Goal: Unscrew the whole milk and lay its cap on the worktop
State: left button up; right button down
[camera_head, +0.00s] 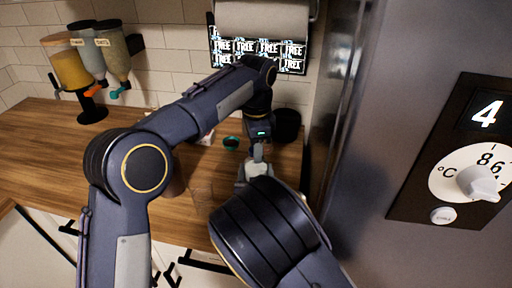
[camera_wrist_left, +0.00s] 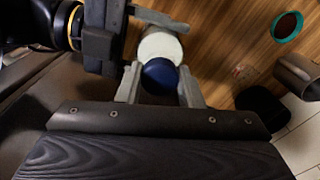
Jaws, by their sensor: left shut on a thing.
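In the left wrist view, the milk bottle (camera_wrist_left: 160,46) is white and its dark blue cap (camera_wrist_left: 160,75) faces the camera. My left gripper (camera_wrist_left: 161,88) is shut on the cap, one finger on each side. The cap lines up with the bottle; whether the two are apart cannot be told. My right gripper (camera_wrist_left: 146,42) comes in from the left, with one grey finger beside the bottle; its other finger is unclear. In the head view, my left gripper (camera_head: 256,154) points down above the worktop (camera_head: 45,150), and the bottle is mostly hidden by my arms.
A teal-rimmed round dark item (camera_head: 231,143) and a black container (camera_head: 286,124) stand near the gripper. Dispensers (camera_head: 88,58) stand at the back left. A steel appliance (camera_head: 365,130) with a dial closes off the right. The wooden worktop at left is clear.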

pick_arm(q)
jog(key=n, duration=0.6)
jog(key=shift+n, duration=0.4)
jog(key=n, duration=0.5)
jog(key=o, duration=1.1)
